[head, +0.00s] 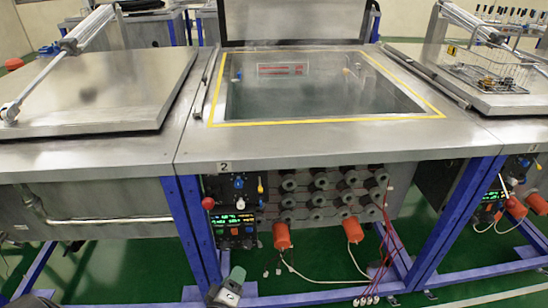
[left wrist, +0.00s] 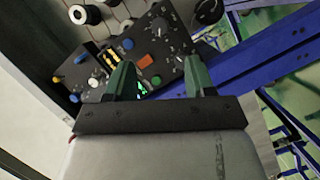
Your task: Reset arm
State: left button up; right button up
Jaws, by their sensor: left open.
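My left gripper (head: 236,273) is low at the bottom of the head view, in front of the middle station's blue frame. In the left wrist view, its two green fingers (left wrist: 159,78) are apart with nothing between them. Beyond the fingers is a black control panel (left wrist: 175,47) with knobs, coloured buttons and lit displays. The same panel (head: 232,192) shows below the number 2 in the head view, above my gripper. I cannot tell whether the fingers touch anything. My right gripper is in neither view.
The middle tank (head: 320,97) has its lid (head: 295,20) raised. The left lid (head: 105,90) is down. A wire basket (head: 490,70) stands on the right lid. Blue frame posts (head: 190,225), orange plugs (head: 281,235) and hanging cables (head: 385,240) are near my gripper. Green floor (head: 130,270) lies below.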

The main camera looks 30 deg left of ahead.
pick_arm(q)
jog(key=s+d+f+m+g+h+p, duration=0.2)
jog(key=s+d+f+m+g+p, duration=0.25)
jog(key=s+f, duration=0.55)
jog(key=s+d+f+m+g+h+p, duration=0.25)
jog(key=s+f+m+g, duration=0.35)
jog(key=s+f+m, duration=0.35)
jog(key=s+f+m+g, duration=0.1)
jog(key=s+g, duration=0.1)
jog(key=s, duration=0.5)
jog(key=s+f+m+g+y+p, duration=0.1)
jog(key=s+f+m+g, duration=0.1)
jog(key=s, duration=0.5)
jog(key=shift+s, duration=0.2)
